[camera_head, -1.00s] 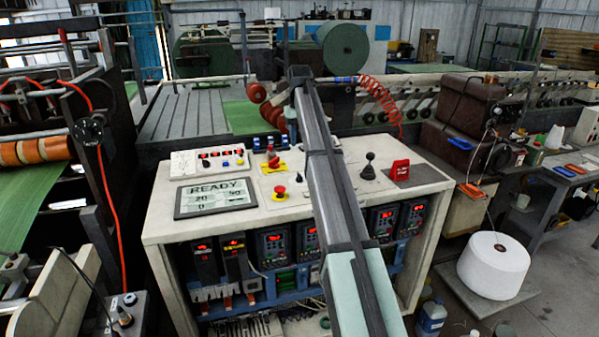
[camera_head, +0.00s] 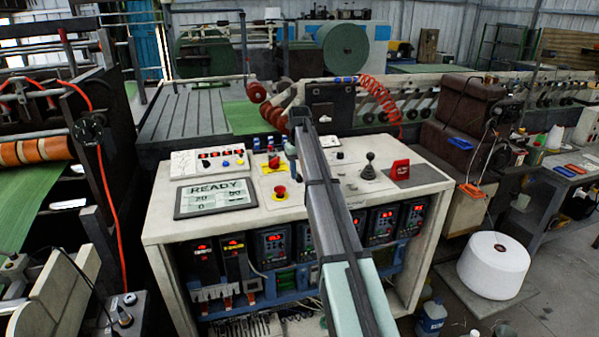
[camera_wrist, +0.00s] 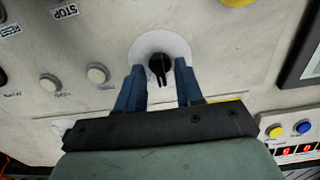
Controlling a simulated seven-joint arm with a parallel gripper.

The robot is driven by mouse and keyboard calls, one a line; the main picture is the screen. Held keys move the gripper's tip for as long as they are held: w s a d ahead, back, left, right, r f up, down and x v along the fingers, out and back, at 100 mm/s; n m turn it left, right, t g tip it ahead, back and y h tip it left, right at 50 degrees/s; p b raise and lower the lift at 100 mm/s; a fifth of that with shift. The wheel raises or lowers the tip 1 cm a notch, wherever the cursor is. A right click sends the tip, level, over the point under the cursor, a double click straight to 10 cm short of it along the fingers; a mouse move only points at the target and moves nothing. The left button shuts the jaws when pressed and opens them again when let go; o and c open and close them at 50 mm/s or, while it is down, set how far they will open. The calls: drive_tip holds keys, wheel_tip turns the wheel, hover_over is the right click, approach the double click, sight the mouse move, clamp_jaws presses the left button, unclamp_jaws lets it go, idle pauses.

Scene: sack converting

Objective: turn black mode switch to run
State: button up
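The black mode switch (camera_wrist: 160,68) is a small black knob on a round pale plate (camera_wrist: 150,48) in the wrist view. Its pointer part faces down in the picture, toward my gripper. My gripper (camera_wrist: 159,80) is open, with one blue finger on each side of the knob's lower part and a gap on both sides. I cannot tell whether the fingertips reach down to the knob's depth. In the head view my arm covers part of the console top, and I cannot make out the switch or the fingers there.
The console (camera_head: 155,225) carries a READY display (camera_head: 215,197), a red emergency button (camera_head: 280,191), a black joystick (camera_head: 369,168) and a red block (camera_head: 399,170). In the wrist view, pale buttons (camera_wrist: 97,74) lie left of the knob, and yellow and blue buttons (camera_wrist: 302,127) lie lower right.

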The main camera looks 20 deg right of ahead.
clamp_jaws()
idle(0.4)
drive_tip(key=shift+m, duration=0.3)
drive_tip(key=m, duration=0.4)
drive_tip(key=shift+m, duration=2.1)
